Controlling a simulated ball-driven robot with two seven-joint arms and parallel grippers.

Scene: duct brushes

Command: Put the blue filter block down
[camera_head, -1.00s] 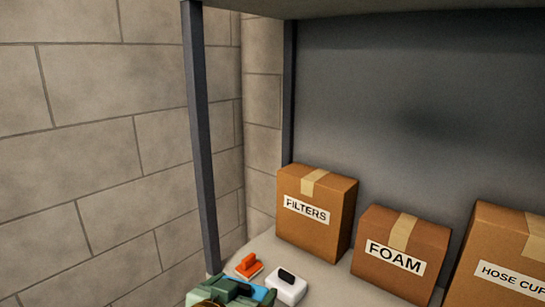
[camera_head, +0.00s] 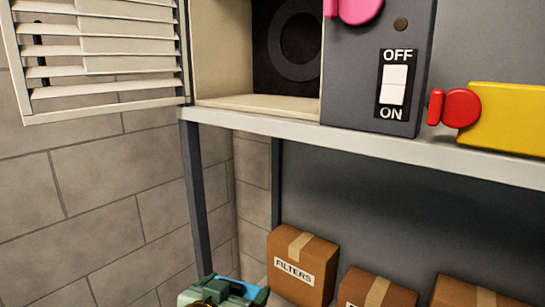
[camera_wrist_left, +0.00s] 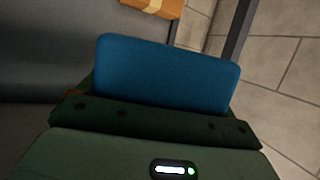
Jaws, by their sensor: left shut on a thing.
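The blue filter block (camera_wrist_left: 168,72) fills the middle of the left wrist view, a smooth blue slab with rounded corners. My left gripper (camera_wrist_left: 155,118) is shut on it, with a dark green finger across its lower side. In the head view, my left gripper (camera_head: 236,291) is at the bottom edge, and only a small bit of the blue shows by its green fingers. It is in front of the lower shelf, near the FILTERS box (camera_head: 302,264). Whether the block touches any surface is hidden. My right gripper is not in view.
The upper shelf (camera_head: 300,128) holds an open cream housing (camera_head: 223,60) with a slatted white grille (camera_head: 100,48) swung left, a grey OFF/ON switch panel (camera_head: 372,60) and a yellow object (camera_head: 505,115) with a red end. More cardboard boxes (camera_head: 378,290) stand below. A grey post (camera_head: 194,190) is left.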

